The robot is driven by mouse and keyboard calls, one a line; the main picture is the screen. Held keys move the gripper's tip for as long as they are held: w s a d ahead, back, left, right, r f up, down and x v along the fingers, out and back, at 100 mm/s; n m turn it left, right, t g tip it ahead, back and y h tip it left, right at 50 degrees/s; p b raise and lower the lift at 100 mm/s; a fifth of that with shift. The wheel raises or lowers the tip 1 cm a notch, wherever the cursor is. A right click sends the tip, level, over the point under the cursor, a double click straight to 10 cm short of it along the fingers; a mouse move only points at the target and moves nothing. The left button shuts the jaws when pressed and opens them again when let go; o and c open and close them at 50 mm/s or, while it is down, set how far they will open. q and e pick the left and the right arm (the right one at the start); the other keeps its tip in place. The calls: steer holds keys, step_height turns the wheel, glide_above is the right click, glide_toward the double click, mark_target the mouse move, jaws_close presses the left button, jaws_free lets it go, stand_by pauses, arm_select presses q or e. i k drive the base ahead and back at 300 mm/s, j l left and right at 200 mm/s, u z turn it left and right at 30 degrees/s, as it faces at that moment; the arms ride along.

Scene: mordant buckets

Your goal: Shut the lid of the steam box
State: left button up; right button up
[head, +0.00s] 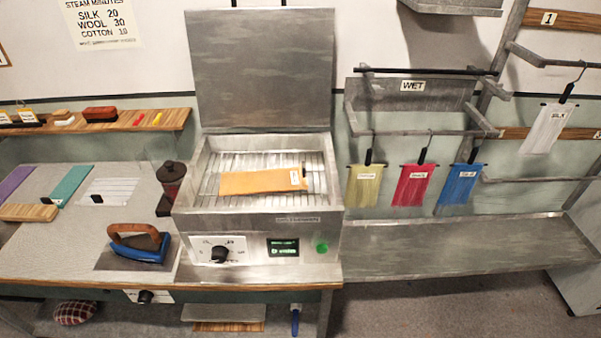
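The steam box (258,222) is a metal box standing on the right end of the worktable. Its lid (263,68) is fully raised, standing upright at the back. An orange cloth (258,182) with a small white label lies flat on the slatted rack inside. The front panel has a black dial (220,254), a small display with green text (283,248) and a green button (321,247). Neither of my grippers shows in the head view.
A blue iron (140,245) rests on the table left of the box, with a dark red bottle (172,182) near the box's left side. Right of it, yellow, red and blue cloths (416,186) hang from a rack above a metal trough (460,245). A shelf (160,120) runs behind, at left.

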mark_target(268, 66)
steer(key=i+l+u, duration=0.25)
steer(key=i, duration=0.2)
steer(key=i+l+u, duration=0.25)
steer(key=i+l, duration=0.15)
